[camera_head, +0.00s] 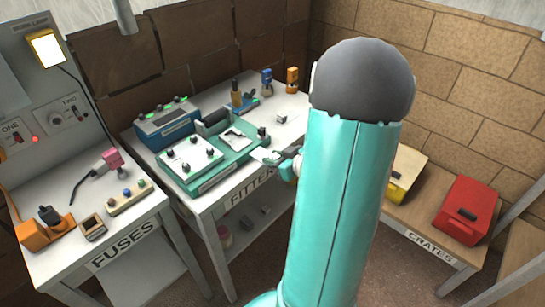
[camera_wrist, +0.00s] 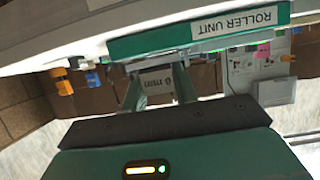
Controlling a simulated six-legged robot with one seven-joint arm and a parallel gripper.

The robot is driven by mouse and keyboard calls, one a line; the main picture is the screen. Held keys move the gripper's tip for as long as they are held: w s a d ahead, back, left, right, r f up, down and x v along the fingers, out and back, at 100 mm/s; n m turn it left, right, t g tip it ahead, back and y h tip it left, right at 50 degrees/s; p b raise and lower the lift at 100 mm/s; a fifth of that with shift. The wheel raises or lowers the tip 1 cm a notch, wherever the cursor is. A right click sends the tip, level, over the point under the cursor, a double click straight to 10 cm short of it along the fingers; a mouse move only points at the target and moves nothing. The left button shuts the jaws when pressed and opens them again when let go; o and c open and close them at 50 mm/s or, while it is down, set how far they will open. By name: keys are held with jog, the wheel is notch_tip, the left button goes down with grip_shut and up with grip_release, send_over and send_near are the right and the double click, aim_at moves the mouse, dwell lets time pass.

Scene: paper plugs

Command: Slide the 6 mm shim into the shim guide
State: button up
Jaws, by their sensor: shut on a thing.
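My gripper (camera_head: 284,161) is at the right front of the fitting table, partly hidden by my arm. In the wrist view my gripper (camera_wrist: 161,76) is shut on a pale plate marked "6 mm", the 6 mm shim (camera_wrist: 157,80), which sits between its two fingers. The shim also shows as a pale flat piece (camera_head: 262,155) in the head view, near the right front edge of the green roller unit (camera_head: 213,174). The unit's label shows upside down in the wrist view (camera_wrist: 240,24). I cannot make out which part is the shim guide.
The fitting table (camera_head: 286,107) also holds a blue box with green lights (camera_head: 167,121) and small blue and orange fittings at the back. The fuses bench (camera_head: 112,236) stands left. Yellow (camera_head: 405,172) and red (camera_head: 466,210) crates stand on a right-hand bench.

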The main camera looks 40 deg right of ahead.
aim_at(245, 146)
jog(key=shift+w+f, duration=0.15)
jog(key=shift+w, duration=0.2)
jog(key=shift+w+a, duration=0.1)
jog(key=shift+w, duration=2.6)
jog(key=shift+f, duration=0.2)
jog(key=shift+w+a, duration=0.15)
jog(key=shift+w, duration=3.4)
jog(key=o, duration=1.1)
jog(key=shift+c, duration=0.2)
